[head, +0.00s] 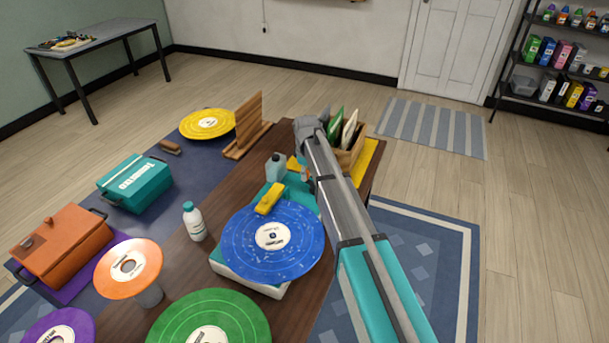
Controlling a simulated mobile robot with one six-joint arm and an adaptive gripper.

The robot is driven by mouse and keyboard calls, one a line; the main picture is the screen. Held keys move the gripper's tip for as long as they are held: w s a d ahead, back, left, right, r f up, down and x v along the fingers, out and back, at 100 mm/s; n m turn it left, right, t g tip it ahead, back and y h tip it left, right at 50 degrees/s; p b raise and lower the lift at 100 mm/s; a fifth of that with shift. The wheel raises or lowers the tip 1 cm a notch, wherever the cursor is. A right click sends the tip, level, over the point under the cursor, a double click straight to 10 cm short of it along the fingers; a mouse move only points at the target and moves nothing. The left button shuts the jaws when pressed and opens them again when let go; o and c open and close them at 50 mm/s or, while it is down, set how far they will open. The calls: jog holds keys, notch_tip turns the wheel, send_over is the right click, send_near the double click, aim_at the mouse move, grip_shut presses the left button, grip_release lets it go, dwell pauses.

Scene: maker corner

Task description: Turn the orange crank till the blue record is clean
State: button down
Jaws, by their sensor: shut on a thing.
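The blue record (302,240) lies flat on a white machine (232,270) on the brown table. Pale specks are scattered over its blue surface around the white label. A yellow bar-shaped piece (268,198) lies over the record's far edge. My grey and teal arm reaches from the lower right past the record's right side. My gripper's fingers are hidden behind the arm, so I cannot see what they touch.
A white bottle (194,222), an orange record (128,266) on a stand and a green record (215,318) are left and in front. A grey jug (276,167), a wooden rack (247,132) and a record crate (352,156) stand behind. Open floor lies to the right.

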jog(key=m, duration=0.2)
jog(key=w+d+m, duration=0.1)
jog(key=m, duration=0.1)
jog(key=shift+d+m, duration=0.1)
jog(key=shift+m, duration=0.2)
jog(key=m, duration=0.1)
jog(key=d+m, duration=0.1)
jog(key=m, duration=0.2)
jog(key=shift+w+d+m, duration=0.25)
jog(key=shift+m, duration=0.05)
jog(key=m, duration=0.1)
jog(key=d+m, duration=0.1)
jog(key=m, duration=0.2)
jog(key=shift+s+d+m, duration=0.1)
jog(key=shift+d+m, duration=0.2)
jog(key=m, duration=0.1)
jog(key=d+m, duration=0.1)
jog(key=m, duration=0.2)
jog(key=shift+s+d+m, duration=0.15)
jog(key=shift+s+m, duration=0.15)
jog(key=shift+s, duration=0.1)
jog(key=c, duration=0.5)
grip_release()
jog(key=shift+c, duration=0.2)
